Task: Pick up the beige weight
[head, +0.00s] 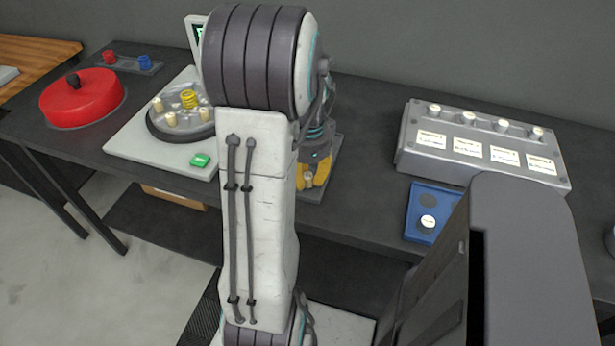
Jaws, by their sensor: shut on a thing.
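My gripper (312,178) is low behind my arm, at the front of the dark bench. It is shut on a small beige piece, which I take to be the beige weight (308,178). The weight is small and partly hidden, and I cannot tell whether it is clear of the grey and yellow holder (334,166) around it. More cream weights (158,104) stand on a round plate of the white machine at the left, beside a yellow spring (189,98).
A red drum (82,98) stands at the left. A grey box (484,147) with labels and several pale knobs stands at the right. A blue tray (414,213) holds a white round piece (428,222). A green button (200,160) is on the white machine. Bench between holder and blue tray is clear.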

